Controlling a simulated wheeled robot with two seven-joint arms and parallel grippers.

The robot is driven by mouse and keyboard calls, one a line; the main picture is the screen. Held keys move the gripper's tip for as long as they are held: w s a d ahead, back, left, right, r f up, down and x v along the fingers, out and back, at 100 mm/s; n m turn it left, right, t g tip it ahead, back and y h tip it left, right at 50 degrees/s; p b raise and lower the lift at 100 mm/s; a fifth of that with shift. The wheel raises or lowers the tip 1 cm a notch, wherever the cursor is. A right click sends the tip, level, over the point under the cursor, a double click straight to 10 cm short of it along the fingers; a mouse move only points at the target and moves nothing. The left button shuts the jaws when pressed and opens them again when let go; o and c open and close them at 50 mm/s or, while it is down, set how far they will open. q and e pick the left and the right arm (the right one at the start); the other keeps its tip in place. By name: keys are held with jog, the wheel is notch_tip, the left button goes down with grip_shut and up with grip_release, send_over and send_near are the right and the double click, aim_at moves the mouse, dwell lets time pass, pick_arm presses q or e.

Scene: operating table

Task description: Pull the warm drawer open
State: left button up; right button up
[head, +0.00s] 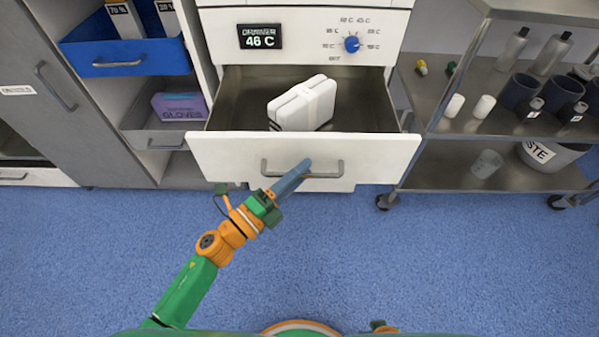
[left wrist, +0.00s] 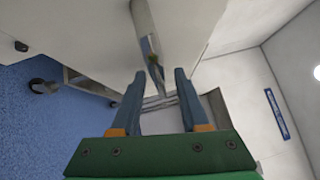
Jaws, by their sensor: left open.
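The drawer's grey bar handle (head: 328,174) is on the white front. My left gripper (head: 305,166) is at the handle, overlapping its middle in the head view. In the left wrist view its two blue fingers (left wrist: 157,72) are apart, with the handle bar (left wrist: 143,22) just beyond and between the fingertips. Whether a finger touches the bar cannot be told. My right gripper is not seen.
A steel trolley (head: 480,140) with cups and bottles stands to the right. The blue floor (head: 420,270) in front of the drawer is clear.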

pick_arm(q)
jog(key=v, duration=0.7)
dwell(0.3)
